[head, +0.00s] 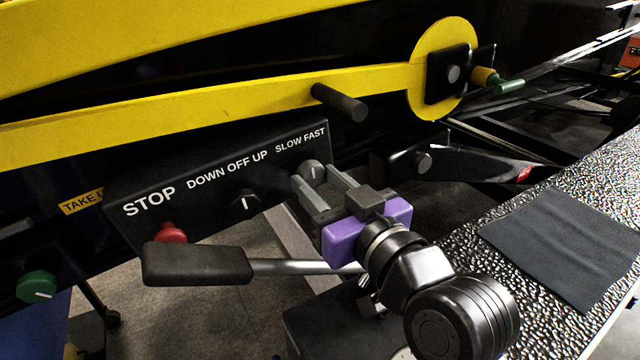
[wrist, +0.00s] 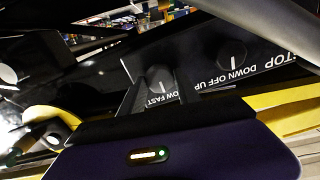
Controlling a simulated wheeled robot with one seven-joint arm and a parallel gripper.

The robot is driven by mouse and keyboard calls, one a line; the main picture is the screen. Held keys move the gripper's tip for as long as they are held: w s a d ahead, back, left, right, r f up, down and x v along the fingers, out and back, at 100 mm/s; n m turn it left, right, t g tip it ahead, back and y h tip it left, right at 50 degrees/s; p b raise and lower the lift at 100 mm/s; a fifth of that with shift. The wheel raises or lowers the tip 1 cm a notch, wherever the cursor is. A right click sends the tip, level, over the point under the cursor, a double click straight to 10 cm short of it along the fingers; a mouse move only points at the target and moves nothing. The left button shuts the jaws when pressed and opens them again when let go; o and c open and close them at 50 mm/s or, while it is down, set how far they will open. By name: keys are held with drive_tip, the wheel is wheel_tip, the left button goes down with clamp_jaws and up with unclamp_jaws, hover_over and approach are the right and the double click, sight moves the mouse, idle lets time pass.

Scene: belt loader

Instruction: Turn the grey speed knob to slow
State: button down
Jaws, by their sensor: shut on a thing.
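The grey speed knob (head: 313,172) sits on the black control panel (head: 140,232) under the words SLOW FAST. Its white mark points about straight up in the head view, between the two words. My gripper (head: 318,180) is shut on this knob, with one finger on each side of it. In the wrist view the knob (wrist: 158,78) shows between the two fingers of my gripper (wrist: 160,88), and the printing is upside down.
A black knob (head: 244,203) under DOWN OFF UP and a red STOP button (head: 170,233) are to the left. A black-handled lever (head: 197,264) crosses below the panel. A dark peg (head: 340,102) juts out above. A dark cloth (head: 565,245) lies on the textured surface at right.

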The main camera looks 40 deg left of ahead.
drive_tip(key=c, duration=0.9)
unclamp_jaws()
drive_tip(key=v, duration=0.7)
drive_tip(key=shift+s+d+b, duration=0.15)
drive_tip(key=shift+d+b, duration=0.2)
